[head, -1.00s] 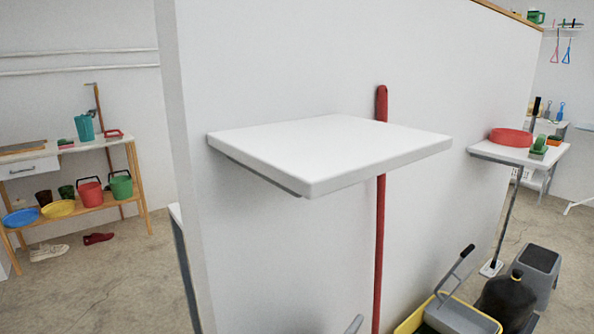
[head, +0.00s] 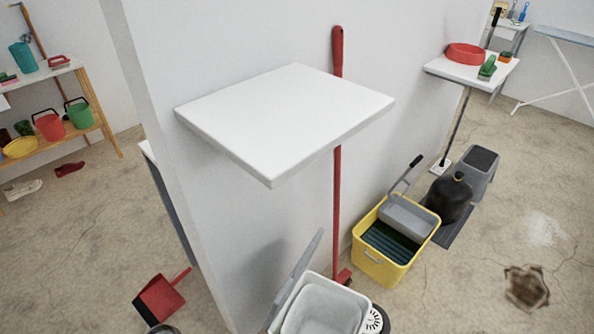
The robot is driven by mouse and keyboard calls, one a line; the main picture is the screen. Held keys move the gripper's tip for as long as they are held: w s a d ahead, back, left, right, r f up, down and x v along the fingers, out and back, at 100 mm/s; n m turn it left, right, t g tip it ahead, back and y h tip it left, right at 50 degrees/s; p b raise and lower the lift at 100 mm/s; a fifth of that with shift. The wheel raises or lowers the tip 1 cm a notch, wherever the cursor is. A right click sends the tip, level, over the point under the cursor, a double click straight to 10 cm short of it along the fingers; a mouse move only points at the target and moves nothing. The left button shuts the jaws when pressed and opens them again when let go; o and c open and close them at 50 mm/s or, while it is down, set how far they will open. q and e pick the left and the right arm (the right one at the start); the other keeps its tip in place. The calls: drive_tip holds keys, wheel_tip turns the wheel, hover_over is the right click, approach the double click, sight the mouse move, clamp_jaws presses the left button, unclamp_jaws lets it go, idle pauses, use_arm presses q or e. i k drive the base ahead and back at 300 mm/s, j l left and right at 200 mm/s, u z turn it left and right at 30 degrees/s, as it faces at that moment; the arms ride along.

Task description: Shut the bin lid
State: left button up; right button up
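A pale grey-white bin (head: 345,304) stands at the bottom edge of the head view, below the white wall shelf. I look down into its open top, and its lower part is cut off by the frame. A thin grey panel (head: 296,276), which looks like its lid, stands raised on the left side of the bin. Neither of my grippers is in view.
The white shelf (head: 285,115) juts from the partition wall above the bin. A red-handled broom (head: 337,200) stands behind the bin. A yellow mop bucket (head: 379,267) is to the right. A red dustpan (head: 160,297) lies left. Floor at the right is mostly clear.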

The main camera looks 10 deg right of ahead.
sight(281, 298)
drive_tip(key=k+j, duration=0.2)
drive_tip(key=k, duration=0.3)
drive_tip(key=k+j, duration=0.2)
drive_tip(key=k, duration=0.3)
drive_tip(key=k+j, duration=0.25)
drive_tip(key=k, duration=0.2)
